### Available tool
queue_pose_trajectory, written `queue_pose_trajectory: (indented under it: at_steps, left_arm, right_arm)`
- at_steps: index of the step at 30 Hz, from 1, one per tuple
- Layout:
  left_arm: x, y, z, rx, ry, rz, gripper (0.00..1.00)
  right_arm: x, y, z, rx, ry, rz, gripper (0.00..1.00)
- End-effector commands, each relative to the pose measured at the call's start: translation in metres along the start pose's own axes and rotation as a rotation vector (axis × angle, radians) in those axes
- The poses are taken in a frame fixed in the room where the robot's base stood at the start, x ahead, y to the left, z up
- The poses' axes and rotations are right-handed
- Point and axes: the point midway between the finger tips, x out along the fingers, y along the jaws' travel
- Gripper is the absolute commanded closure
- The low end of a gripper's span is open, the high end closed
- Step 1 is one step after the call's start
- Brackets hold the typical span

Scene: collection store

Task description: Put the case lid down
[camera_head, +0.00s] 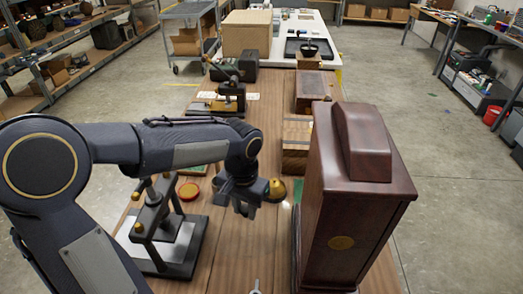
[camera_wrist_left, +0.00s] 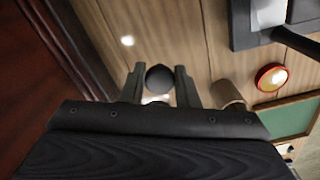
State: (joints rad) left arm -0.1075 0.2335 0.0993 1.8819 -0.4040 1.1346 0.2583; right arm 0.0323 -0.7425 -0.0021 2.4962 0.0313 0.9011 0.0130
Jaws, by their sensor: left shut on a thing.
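My left gripper (camera_head: 245,208) is over the wooden bench, between the black press stand and the tall dark red wooden case (camera_head: 336,225). In the left wrist view its two fingers (camera_wrist_left: 158,74) are shut on a dark round knob (camera_wrist_left: 159,79), which I take to be the knob of the case lid. The rest of the lid cannot be made out, and I cannot tell whether it touches the bench. A brass-coloured rounded piece (camera_head: 277,188) shows just right of the gripper. My right gripper is not in view.
The press stand (camera_head: 160,225) and a red round dish (camera_head: 189,190) are left of the gripper. Wooden boxes (camera_head: 297,135) line the bench's right side. Another lever device (camera_head: 228,98) stands farther back. Some bare bench (camera_head: 232,262) shows in front of the gripper.

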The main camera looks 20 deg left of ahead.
Motion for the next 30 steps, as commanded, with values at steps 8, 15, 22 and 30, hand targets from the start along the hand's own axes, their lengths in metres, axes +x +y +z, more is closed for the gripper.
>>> queue_pose_trajectory:
  at_steps: [8, 15, 22, 30]
  left_arm:
    - [0.035, 0.0, 0.001, 0.001, -0.006, 0.0, 1.0]
    - [0.064, 0.0, 0.0, 0.0, -0.001, -0.001, 1.0]
    - [0.095, 0.0, 0.0, 0.0, -0.003, 0.0, 1.0]
    - [0.1, 0.0, 0.0, 0.0, 0.001, 0.0, 1.0]
  right_arm:
    - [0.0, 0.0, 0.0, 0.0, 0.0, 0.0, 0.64]
    - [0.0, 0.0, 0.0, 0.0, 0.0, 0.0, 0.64]
    - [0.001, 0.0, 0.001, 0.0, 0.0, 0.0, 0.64]
    - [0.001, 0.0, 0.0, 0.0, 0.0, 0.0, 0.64]
